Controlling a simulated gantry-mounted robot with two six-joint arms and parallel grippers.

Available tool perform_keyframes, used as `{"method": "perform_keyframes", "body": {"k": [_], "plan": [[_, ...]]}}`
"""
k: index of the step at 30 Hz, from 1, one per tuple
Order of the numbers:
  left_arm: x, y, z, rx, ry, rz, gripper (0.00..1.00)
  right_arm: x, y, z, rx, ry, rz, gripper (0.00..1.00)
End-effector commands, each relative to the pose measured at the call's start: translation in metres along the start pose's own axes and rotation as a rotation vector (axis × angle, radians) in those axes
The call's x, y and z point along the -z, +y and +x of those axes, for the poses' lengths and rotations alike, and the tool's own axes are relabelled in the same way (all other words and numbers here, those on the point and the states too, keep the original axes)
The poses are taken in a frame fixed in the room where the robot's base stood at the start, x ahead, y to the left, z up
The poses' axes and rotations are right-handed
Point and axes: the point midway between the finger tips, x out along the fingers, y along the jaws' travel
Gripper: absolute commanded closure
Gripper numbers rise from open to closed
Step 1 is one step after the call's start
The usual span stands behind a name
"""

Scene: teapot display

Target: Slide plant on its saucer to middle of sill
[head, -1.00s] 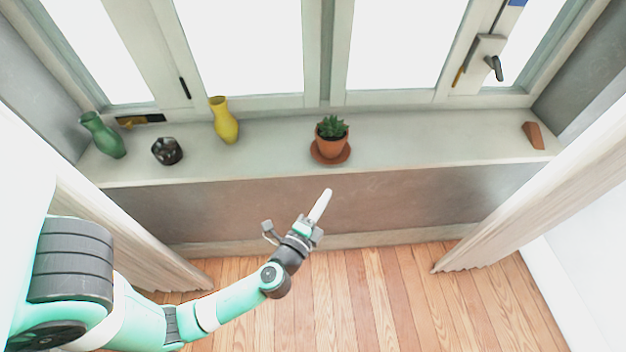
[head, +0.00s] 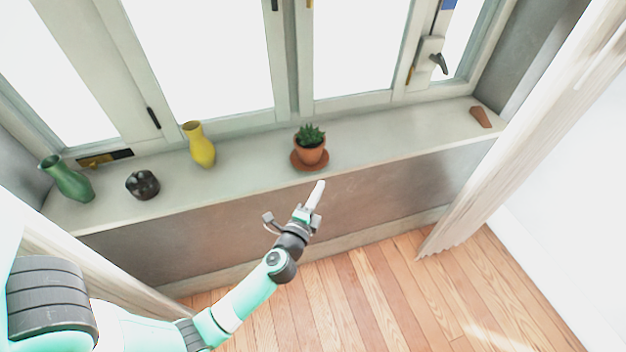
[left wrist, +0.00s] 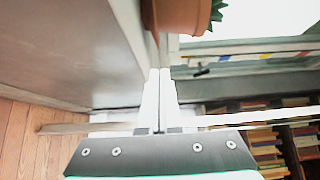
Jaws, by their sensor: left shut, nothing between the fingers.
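The plant (head: 310,133) is a green succulent in a terracotta pot (head: 309,150). It stands upright on a terracotta saucer (head: 297,163) on the pale sill (head: 245,170), a little right of the sill's centre in the head view. My left gripper (head: 319,184) is shut and empty, its white fingertips just in front of the sill's edge and apart from the saucer. In the left wrist view the shut fingertips (left wrist: 160,72) point towards the pot (left wrist: 180,14), which shows at the top edge. My right gripper is not in view.
On the sill stand a green vase (head: 68,180), a dark round pot (head: 142,184) and a yellow vase (head: 199,145) left of the plant. A brown wedge (head: 481,116) lies at the far right. The sill between plant and wedge is clear. Curtains (head: 500,160) hang at both sides.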

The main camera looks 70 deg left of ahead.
Motion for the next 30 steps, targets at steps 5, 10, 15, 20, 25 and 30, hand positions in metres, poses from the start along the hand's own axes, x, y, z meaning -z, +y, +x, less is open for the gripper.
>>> {"method": "perform_keyframes", "body": {"k": [5, 10, 15, 20, 25, 30], "plan": [[-0.020, -0.001, 0.023, 0.000, -0.004, -0.001, 1.00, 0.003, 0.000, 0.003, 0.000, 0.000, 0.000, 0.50], [-0.028, 0.000, 0.031, -0.001, -0.001, 0.000, 1.00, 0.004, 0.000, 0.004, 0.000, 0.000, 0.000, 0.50], [-0.029, 0.000, 0.032, -0.001, 0.000, 0.000, 1.00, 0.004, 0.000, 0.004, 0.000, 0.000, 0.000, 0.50], [-0.029, 0.000, 0.032, -0.001, 0.000, 0.000, 1.00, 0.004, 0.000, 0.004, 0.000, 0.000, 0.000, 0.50], [-0.041, -0.001, 0.044, -0.002, -0.003, -0.001, 1.00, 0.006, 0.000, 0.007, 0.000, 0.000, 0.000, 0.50], [-0.048, 0.000, 0.051, 0.000, 0.000, 0.000, 1.00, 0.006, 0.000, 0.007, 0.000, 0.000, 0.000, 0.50]]}}
